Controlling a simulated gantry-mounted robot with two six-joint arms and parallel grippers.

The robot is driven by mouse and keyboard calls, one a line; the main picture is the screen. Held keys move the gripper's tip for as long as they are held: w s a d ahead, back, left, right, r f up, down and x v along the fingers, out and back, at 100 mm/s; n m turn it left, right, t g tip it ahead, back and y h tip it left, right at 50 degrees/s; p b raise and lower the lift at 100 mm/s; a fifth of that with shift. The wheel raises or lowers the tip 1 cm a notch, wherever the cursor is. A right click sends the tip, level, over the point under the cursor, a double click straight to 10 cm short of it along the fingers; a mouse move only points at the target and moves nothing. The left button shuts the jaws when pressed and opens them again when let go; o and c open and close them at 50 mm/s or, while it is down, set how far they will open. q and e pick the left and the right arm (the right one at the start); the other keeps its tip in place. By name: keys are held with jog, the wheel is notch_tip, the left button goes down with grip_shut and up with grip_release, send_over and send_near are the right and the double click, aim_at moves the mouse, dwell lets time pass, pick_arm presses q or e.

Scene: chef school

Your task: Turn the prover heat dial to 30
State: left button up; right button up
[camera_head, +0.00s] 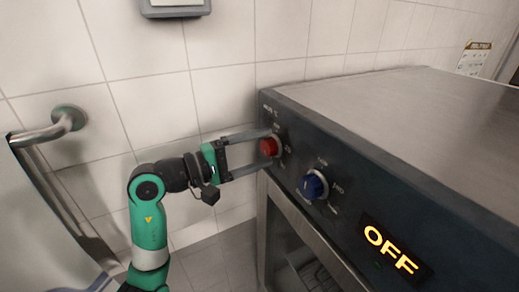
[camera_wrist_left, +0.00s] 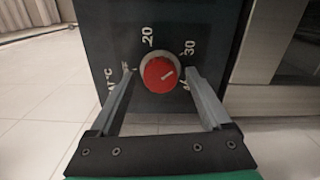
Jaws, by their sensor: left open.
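The red heat dial (camera_head: 268,147) is at the left end of the prover's dark control panel (camera_head: 345,178). It also shows in the left wrist view (camera_wrist_left: 157,72), ringed by white numbers including 20 and 30. A number at lower right is partly hidden by a finger. The dial's white mark lies on the right half of its face and slants up to the right, below the 30. My left gripper (camera_head: 262,150) is open, with one finger on each side of the dial. Contact with the dial cannot be told. My right gripper is not in view.
A blue knob (camera_head: 313,185) is to the right of the red dial. A lit display reading OFF (camera_head: 390,249) is farther right. The prover's steel top (camera_head: 400,105) is clear. A metal rail (camera_head: 55,127) is on the left near the tiled wall.

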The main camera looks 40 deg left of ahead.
pick_arm(q)
jog(key=b+v, duration=0.2)
jog(key=v, duration=0.9)
jog(key=shift+s, duration=0.3)
jog(key=shift+a, duration=0.15)
